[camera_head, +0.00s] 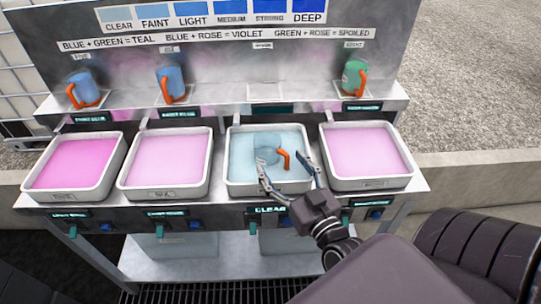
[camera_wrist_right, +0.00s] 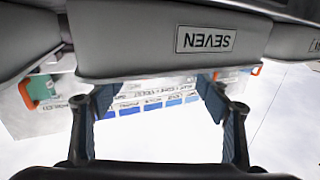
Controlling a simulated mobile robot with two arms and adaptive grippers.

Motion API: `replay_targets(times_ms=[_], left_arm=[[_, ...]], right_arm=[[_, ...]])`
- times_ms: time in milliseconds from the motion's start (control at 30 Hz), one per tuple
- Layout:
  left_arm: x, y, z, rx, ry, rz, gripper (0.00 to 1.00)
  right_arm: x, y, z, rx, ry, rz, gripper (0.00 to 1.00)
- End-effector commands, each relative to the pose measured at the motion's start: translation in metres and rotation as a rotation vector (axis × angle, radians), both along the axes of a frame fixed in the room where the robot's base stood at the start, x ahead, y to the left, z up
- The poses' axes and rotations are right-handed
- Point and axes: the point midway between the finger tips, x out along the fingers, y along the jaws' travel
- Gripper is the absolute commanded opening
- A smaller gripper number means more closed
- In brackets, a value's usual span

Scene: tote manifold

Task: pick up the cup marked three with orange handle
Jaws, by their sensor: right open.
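A pale blue cup (camera_head: 267,153) with an orange handle (camera_head: 284,159) sits in the pale blue liquid of the third tote (camera_head: 233,186) from the left. Its number cannot be read. My right gripper (camera_head: 281,166) is open in front of the cup, with its fingers spread either side of the handle in the picture. I cannot tell whether they touch it. In the wrist view, the open right gripper (camera_wrist_right: 155,92) has nothing visible between its fingers but the background panel. My left gripper is not in view.
Pink-filled totes stand left (camera_head: 120,150) and right (camera_head: 325,160) of it. Two blue cups (camera_head: 83,84) (camera_head: 175,82) and a green cup (camera_head: 353,76), all orange-handled, stand on the shelf (camera_head: 220,106). The third shelf place is empty. The wrist view shows a tote marked SEVEN (camera_wrist_right: 140,40), upside down.

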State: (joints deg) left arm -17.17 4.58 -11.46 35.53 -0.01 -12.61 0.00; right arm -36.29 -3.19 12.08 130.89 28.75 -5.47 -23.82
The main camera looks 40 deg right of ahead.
Motion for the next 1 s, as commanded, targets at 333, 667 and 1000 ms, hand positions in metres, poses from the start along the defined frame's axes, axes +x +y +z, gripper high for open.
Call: replay_targets(times_ms=[333,667,1000], left_arm=[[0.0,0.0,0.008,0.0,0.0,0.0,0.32],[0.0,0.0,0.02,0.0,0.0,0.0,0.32],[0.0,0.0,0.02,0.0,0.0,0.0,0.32]], right_arm=[[0.03,-0.004,0.005,-0.001,-0.005,0.001,0.7],[0.068,-0.011,0.011,-0.003,-0.006,0.001,0.7],[0.074,-0.012,0.009,-0.006,-0.003,0.001,0.7]])
